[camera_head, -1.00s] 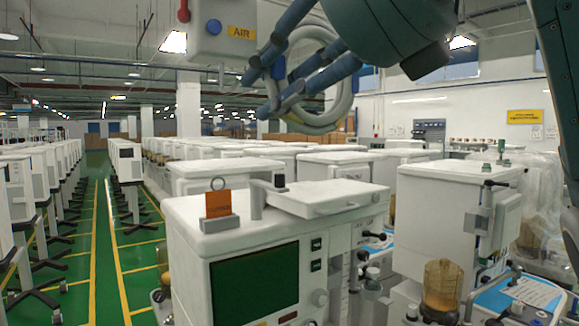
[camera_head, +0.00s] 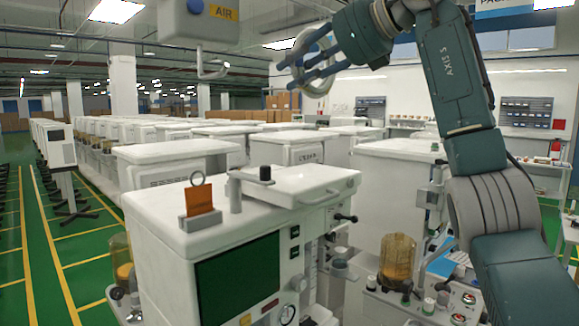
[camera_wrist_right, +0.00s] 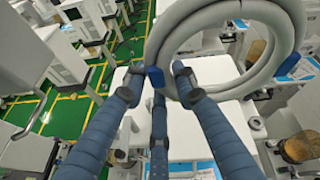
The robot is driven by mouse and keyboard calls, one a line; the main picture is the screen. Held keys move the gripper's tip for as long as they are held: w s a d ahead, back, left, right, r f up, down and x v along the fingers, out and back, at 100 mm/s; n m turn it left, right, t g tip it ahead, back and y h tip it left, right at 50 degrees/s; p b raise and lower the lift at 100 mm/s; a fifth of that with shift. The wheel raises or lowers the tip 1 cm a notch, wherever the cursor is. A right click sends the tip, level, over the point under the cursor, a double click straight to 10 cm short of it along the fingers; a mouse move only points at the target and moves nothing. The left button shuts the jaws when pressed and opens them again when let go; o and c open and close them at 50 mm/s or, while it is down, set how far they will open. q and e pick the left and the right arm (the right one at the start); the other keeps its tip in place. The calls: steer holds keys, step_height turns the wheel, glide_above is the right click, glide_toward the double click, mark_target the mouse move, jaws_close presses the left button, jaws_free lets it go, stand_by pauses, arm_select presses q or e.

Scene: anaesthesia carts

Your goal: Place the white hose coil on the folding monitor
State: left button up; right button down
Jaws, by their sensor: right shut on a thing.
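The white hose coil (camera_head: 319,88) hangs in the air in the head view, above and behind the nearest cart's top. My right gripper (camera_head: 302,66) is shut on it, its blue fingers crossing the ring. In the right wrist view the coil (camera_wrist_right: 291,52) fills the upper right, with a blue band at its left side. The right gripper's fingers (camera_wrist_right: 162,82) close on that side. The folding monitor (camera_head: 318,186) is a flat white panel lying on the nearest cart's top, below the coil and apart from it. My left gripper is not in view.
The nearest white cart (camera_head: 160,210) has a dark green screen and an orange tag (camera_head: 199,200) on a small stand. A grey AIR box (camera_head: 200,22) hangs overhead at left. An amber jar (camera_head: 397,258) stands at right. Rows of carts fill the back; green floor is open at left.

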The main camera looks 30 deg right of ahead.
steer(key=f, duration=0.7)
steer(key=f+b, duration=0.1)
steer(key=f, duration=0.5)
steer(key=shift+s+d+f+b, duration=0.1)
steer(key=shift+d+f+b, duration=0.1)
steer(key=shift+f+b, duration=0.15)
step_height(320, 180, down, 2)
steer(key=shift+f, duration=0.7)
steer(key=shift+f, duration=0.15)
steer(key=c, duration=1.4)
jaws_free()
